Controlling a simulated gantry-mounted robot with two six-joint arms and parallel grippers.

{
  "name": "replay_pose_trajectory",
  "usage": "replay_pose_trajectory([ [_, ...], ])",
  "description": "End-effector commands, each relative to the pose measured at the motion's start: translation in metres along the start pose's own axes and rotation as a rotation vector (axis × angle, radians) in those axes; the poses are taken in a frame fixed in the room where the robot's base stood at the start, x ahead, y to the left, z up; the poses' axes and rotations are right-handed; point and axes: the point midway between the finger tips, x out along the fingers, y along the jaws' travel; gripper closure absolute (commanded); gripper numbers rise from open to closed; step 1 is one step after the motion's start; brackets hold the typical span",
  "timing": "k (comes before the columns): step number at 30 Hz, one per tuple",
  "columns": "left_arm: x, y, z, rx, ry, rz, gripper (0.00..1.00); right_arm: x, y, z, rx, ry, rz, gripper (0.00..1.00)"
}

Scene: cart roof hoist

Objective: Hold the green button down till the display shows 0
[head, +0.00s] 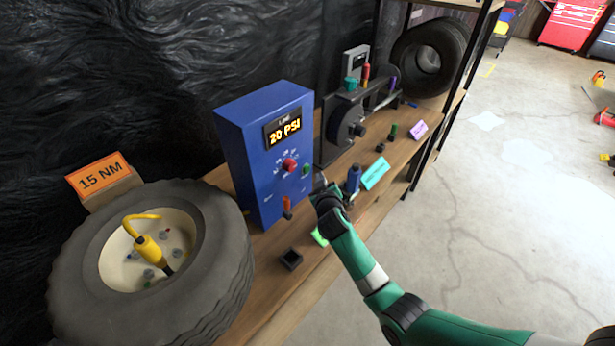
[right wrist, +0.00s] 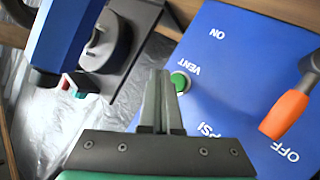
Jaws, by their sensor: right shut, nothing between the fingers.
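The blue box (head: 243,150) stands on the wooden bench, with its display (head: 283,129) reading 20 PSI. In the right wrist view the green button (right wrist: 180,81) sits beside the word VENT. My right gripper (head: 319,174) is shut and empty, with its tips close to the button. In the right wrist view its fingers (right wrist: 160,78) end just left of the button; I cannot tell whether they touch it. My left gripper is not in view.
A tire (head: 72,270) with a yellow tool lies at the left. A blue-handled tool (head: 353,178) and a cyan card (head: 375,173) are right of my gripper. A dark machine (head: 335,112) stands behind. The floor at right is mostly clear.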

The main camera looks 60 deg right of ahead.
Motion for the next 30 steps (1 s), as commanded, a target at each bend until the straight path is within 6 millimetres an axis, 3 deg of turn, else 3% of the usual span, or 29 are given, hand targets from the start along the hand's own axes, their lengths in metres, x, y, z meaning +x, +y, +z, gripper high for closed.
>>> replay_pose_trajectory([
  [1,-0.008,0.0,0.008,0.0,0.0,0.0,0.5,0.006,-0.005,0.001,0.001,0.002,0.0,1.0],
  [6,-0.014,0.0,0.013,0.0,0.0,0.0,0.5,0.012,-0.01,-0.007,0.0,0.0,-0.001,1.0],
  [30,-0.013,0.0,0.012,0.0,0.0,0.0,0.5,0.013,-0.01,-0.01,0.0,-0.001,-0.001,1.0],
])
